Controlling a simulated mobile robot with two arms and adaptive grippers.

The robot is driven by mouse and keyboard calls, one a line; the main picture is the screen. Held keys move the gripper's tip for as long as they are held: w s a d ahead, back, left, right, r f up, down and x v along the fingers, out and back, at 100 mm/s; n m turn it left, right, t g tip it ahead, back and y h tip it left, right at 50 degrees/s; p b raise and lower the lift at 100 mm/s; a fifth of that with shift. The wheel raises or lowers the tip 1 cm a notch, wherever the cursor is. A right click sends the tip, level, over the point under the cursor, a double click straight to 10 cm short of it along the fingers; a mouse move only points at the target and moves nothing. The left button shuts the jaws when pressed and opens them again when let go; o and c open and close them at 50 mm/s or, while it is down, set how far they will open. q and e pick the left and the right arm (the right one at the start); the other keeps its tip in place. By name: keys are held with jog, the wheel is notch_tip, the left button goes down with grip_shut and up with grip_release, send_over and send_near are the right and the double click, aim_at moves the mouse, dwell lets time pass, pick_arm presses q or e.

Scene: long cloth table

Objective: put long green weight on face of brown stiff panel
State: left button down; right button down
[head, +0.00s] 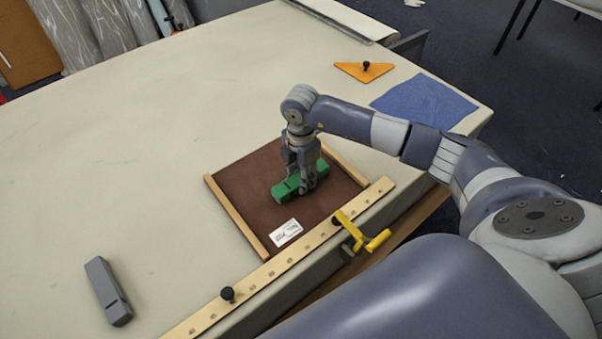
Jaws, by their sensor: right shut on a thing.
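The long green weight (286,190) is a green bar at the middle of the brown stiff panel (241,193) in the head view. The panel lies flat on the table, with light wooden strips along its left and right sides and a white label (286,232) near its front. My right gripper (308,186) points down over the panel and is shut on the green weight. The weight is on or just above the panel's face; I cannot tell whether it touches. The gripper hides part of the weight. My left gripper is not in view.
A wooden ruler (275,266) with black knobs runs along the front edge, with a yellow clamp (362,236) there. A grey weight (107,291) lies at front left. An orange triangle (364,71) and blue cloth (424,101) lie at back right.

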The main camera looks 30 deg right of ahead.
jog(key=c, duration=1.1)
grip_release()
notch_tip(320, 180, up, 12)
jog(key=b, duration=0.3)
jog(key=shift+r+b, duration=0.1)
jog(key=shift+b, duration=0.2)
